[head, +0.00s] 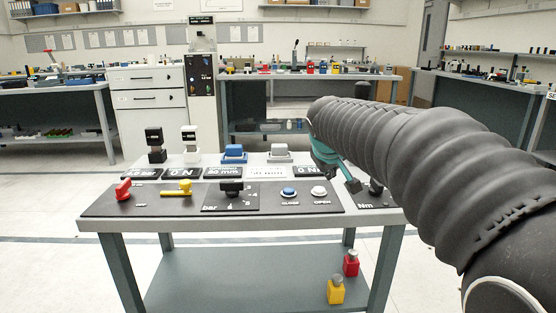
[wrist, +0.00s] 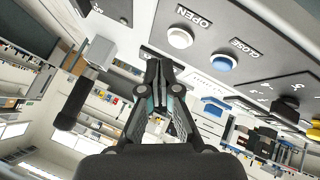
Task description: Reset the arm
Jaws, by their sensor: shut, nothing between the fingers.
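My arm reaches in from the right in the head view, its black ribbed sleeve crossing above the right end of the control table (head: 222,226). My gripper (head: 352,186) hangs at its end over the right part of the panel, partly hidden by the sleeve. In the wrist view the fingers of my gripper (wrist: 160,66) are closed together with nothing between them. The white OPEN button (head: 319,191) and the blue CLOSE button (head: 289,192) are just left of the gripper. In the wrist view the OPEN button (wrist: 180,38) shows close beyond the fingertips, apart from them.
Red and yellow weights (head: 336,291) stand on the lower shelf. Floor left of the table is clear.

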